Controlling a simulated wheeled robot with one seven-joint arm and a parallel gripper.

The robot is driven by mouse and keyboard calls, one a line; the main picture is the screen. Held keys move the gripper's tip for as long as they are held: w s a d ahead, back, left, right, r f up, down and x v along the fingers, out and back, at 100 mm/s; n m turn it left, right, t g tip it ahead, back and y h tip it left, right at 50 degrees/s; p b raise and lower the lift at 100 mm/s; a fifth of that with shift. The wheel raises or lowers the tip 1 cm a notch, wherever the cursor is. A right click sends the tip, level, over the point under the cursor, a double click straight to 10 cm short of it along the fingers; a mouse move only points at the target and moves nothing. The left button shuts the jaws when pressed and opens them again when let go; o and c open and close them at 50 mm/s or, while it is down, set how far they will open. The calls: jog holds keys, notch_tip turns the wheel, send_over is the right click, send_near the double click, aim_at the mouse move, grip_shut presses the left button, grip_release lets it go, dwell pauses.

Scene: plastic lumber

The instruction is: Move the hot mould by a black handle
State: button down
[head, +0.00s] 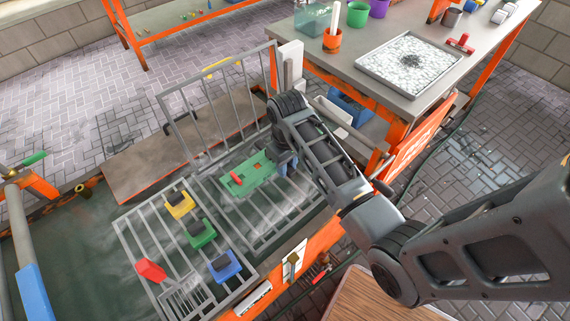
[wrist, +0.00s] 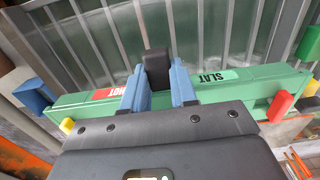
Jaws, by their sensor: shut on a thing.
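The hot mould is a long green bar with a red "HOT" label and a green "SLAT" label (wrist: 225,90). In the head view the green mould (head: 262,170) lies over the grated tank, at the far end of the bars. Its black handle (wrist: 157,65) stands up from the middle in the wrist view. My gripper (wrist: 159,88) has its two blue fingers on either side of this handle and is shut on it. In the head view my gripper (head: 284,162) is partly hidden by my arm. I cannot tell whether the mould touches the bars.
Yellow (head: 180,204), green (head: 201,233) and blue (head: 225,265) blocks with black tops sit on the near grate, with a red block (head: 150,270). A barred lid (head: 222,98) stands raised behind. A workbench (head: 420,30) with a tray (head: 410,62) is at upper right.

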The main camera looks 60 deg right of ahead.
aim_at(287, 187)
jog(key=shift+f+b, duration=1.6)
jog(key=shift+f, duration=1.75)
jog(key=shift+f+p, duration=0.1)
jog(key=shift+p, duration=0.4)
jog(key=shift+f, duration=0.55)
jog(key=shift+c, duration=2.1)
grip_release()
jog(key=shift+f, duration=0.1)
jog(key=shift+r+p, duration=1.3)
jog(key=shift+r, duration=2.25)
